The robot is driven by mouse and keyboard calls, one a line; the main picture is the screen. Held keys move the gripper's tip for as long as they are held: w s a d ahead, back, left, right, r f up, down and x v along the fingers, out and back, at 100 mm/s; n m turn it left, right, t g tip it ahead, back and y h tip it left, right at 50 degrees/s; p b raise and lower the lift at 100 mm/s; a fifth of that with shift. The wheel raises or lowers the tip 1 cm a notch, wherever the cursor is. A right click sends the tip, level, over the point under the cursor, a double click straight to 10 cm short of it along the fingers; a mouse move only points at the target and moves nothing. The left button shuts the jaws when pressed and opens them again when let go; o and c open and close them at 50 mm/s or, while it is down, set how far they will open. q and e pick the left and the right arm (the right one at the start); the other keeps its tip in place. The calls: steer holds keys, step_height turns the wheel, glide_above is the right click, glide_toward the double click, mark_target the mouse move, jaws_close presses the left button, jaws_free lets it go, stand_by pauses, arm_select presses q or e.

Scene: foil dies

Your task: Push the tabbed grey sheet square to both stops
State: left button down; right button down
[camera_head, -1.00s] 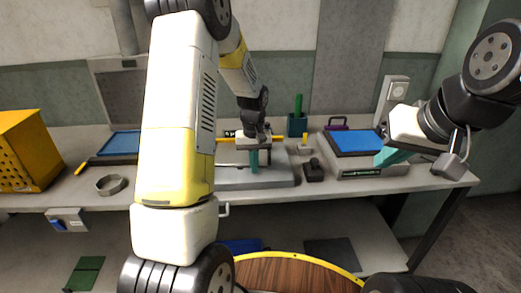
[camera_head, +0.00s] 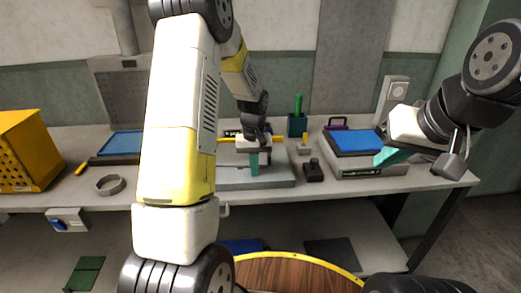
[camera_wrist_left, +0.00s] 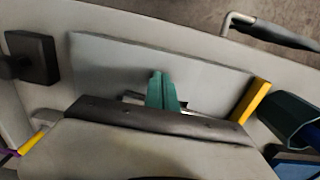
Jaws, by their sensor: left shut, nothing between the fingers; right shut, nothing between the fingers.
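My left gripper (camera_head: 255,164) is shut and empty, its teal fingers pointing down at a flat grey plate (camera_head: 278,178) on the bench. In the left wrist view the shut fingers (camera_wrist_left: 163,90) stand at the plate (camera_wrist_left: 115,60); I cannot tell whether the tips touch it. A small metallic edge shows beside the fingers, and the gripper's body hides what lies behind. I cannot tell the tabbed sheet apart from the plate. A yellow bar (camera_wrist_left: 250,101) stands at one end of the plate. My right gripper (camera_head: 384,156) is shut and empty by the blue pad at right.
A black block (camera_head: 313,171) sits right of the plate. The blue pad (camera_head: 355,140) lies on a grey base. A grey ring (camera_head: 110,185), a blue tray (camera_head: 123,143) and a yellow perforated crate (camera_head: 27,150) are at left. My left arm covers part of the bench.

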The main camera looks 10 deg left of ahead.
arm_select(q)
steer(key=shift+w, duration=0.1)
stand_by(0.3)
steer(key=shift+w+a+r, duration=0.1)
steer(key=shift+w+a, duration=0.1)
steer(key=shift+w, duration=0.5)
steer(key=shift+w+a+f, duration=0.1)
steer(key=shift+w+a, duration=0.15)
steer(key=shift+w, duration=0.4)
steer(key=shift+w+a+r, duration=0.1)
steer(key=shift+w+a, duration=0.1)
steer(key=shift+w, duration=0.5)
steer(key=shift+s+d, duration=0.2)
steer(key=shift+s, duration=0.4)
steer(key=shift+r, duration=3.95)
